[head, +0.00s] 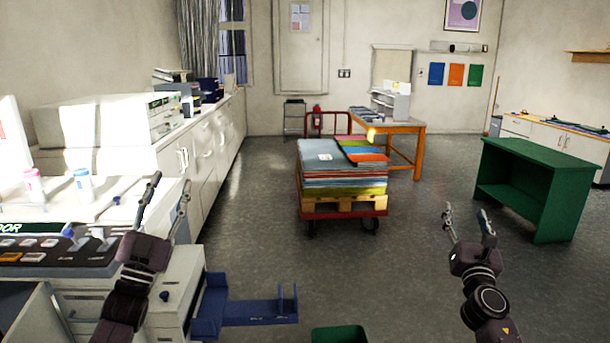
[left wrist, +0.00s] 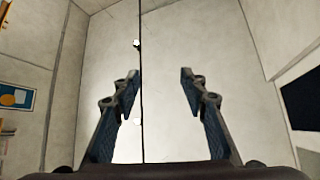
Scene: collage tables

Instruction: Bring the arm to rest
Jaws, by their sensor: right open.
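My left gripper (head: 168,200) is at the left of the head view, raised in front of the white machine and its dark panel. Its fingers are apart with nothing between them. The left wrist view shows the same two fingers (left wrist: 158,90) spread, with only pale wall or ceiling panels behind them. My right gripper (head: 466,222) is at the lower right of the head view, pointing up over the grey floor. Its fingers are apart and empty.
A cart (head: 340,212) with stacked coloured sheets stands mid-floor. A green bench (head: 545,180) is at right. A blue bracket-like tray (head: 250,312) and a green bin (head: 339,334) are low in front. White cabinets (head: 205,160) line the left. Floor around the right gripper is clear.

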